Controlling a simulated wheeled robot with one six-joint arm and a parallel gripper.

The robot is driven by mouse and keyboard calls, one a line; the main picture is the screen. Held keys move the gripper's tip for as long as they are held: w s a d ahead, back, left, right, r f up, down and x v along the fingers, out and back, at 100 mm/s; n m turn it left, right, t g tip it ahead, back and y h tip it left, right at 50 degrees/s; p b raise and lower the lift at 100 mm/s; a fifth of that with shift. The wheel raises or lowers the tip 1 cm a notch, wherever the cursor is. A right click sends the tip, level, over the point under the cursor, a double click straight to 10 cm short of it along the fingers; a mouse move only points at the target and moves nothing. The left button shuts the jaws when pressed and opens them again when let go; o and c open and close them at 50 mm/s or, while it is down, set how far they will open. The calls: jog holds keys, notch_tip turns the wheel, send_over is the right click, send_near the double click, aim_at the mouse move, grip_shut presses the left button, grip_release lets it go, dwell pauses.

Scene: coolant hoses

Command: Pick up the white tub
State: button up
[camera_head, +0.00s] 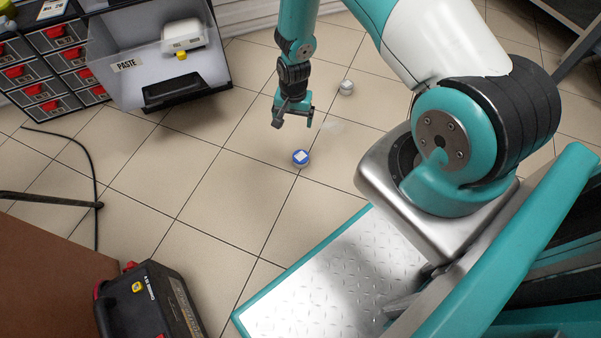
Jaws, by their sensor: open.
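A small white tub (346,87) stands on the tiled floor, just right of my gripper in the picture and a little farther back.
A grey bin marked PASTE (128,65) holds a white object (182,36) at the back left, beside red-fronted drawers (50,66). A black hose (95,190) lies on the left floor. A black case (150,305) stands front left.

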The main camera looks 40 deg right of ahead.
jog(key=b, duration=0.2)
send_near(300, 157)
jog(key=shift+m, duration=0.4)
notch_tip(300, 157, down, 6)
jog(key=b, duration=0.5)
jog(key=shift+a+b, duration=0.15)
jog(key=shift+b, duration=0.2)
notch_tip(300, 157, down, 6)
jog(key=b, duration=0.4)
jog(key=shift+b, duration=0.4)
jog(key=shift+w+r, duration=0.1)
jog(key=c, duration=1)
jog(key=shift+c, duration=0.2)
jog(key=shift+r, duration=0.1)
